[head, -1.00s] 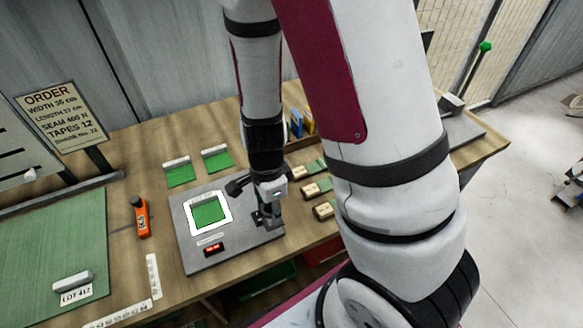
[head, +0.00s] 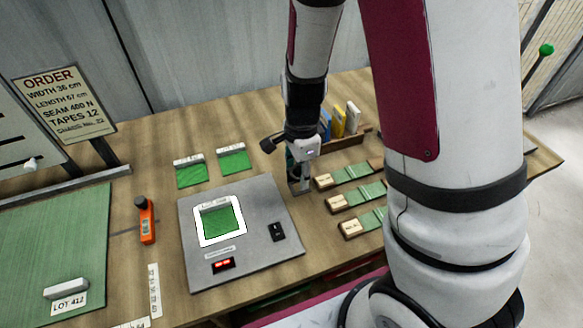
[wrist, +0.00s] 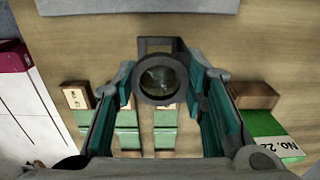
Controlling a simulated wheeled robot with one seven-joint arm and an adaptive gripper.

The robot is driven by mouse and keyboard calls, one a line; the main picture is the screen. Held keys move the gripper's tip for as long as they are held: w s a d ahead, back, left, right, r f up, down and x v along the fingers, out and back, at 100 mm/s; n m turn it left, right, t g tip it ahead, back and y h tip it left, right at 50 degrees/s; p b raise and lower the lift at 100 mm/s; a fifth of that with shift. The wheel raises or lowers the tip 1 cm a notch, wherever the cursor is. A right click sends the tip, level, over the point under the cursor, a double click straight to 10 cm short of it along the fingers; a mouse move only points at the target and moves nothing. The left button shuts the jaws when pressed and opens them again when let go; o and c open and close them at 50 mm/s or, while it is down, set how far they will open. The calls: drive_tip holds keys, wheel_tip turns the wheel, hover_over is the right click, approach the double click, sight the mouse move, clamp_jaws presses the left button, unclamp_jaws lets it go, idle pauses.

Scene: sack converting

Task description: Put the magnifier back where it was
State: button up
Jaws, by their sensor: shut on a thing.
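The magnifier (wrist: 160,78), a dark round-rimmed lens with a squarish dark frame, sits between the teal pads of my gripper (wrist: 160,92) in the wrist view. My gripper is shut on it. In the head view my gripper (head: 299,182) points down at the bench, just right of the grey plate (head: 196,271); the magnifier is hard to make out there. I cannot tell whether it touches the bench. The plate carries a white-framed green swatch (head: 220,222), a red display (head: 223,265) and a small black fitting (head: 277,231).
Green strips with wooden blocks (head: 338,203) lie close right of my gripper. A rack of coloured cards (head: 338,122) stands behind. Two green swatches (head: 233,162) lie behind the plate. An orange tool (head: 147,221) lies left. Bare wood (head: 265,185) shows behind the plate.

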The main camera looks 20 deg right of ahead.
sight(292, 169)
drive_tip(key=w, duration=0.4)
drive_tip(key=shift+w+f, duration=0.3)
drive_tip(key=shift+w, duration=0.05)
drive_tip(key=shift+f, duration=1.7)
drive_tip(key=shift+f, duration=0.15)
drive_tip(key=o, duration=1.3)
drive_tip(key=s+r+n+t+y, duration=0.1)
drive_tip(key=s+r+n, duration=0.3)
drive_tip(key=r, duration=0.9)
drive_tip(key=s+r+n+t, duration=0.1)
drive_tip(key=s+r+n, duration=0.4)
drive_tip(key=r, duration=0.8)
drive_tip(key=s+r+n+t, duration=0.1)
drive_tip(key=s+r+n, duration=0.1)
drive_tip(key=s+n, duration=0.1)
drive_tip(key=s+r+n+t, duration=0.1)
drive_tip(key=s+n, duration=0.2)
drive_tip(key=s, duration=0.1)
drive_tip(key=s+r+n+t+h, duration=0.1)
drive_tip(key=s+r+n, duration=0.1)
drive_tip(key=s+n, duration=0.1)
drive_tip(key=shift+s+d+r, duration=0.1)
drive_tip(key=shift+s+r, duration=0.25)
drive_tip(key=shift+s, duration=0.25)
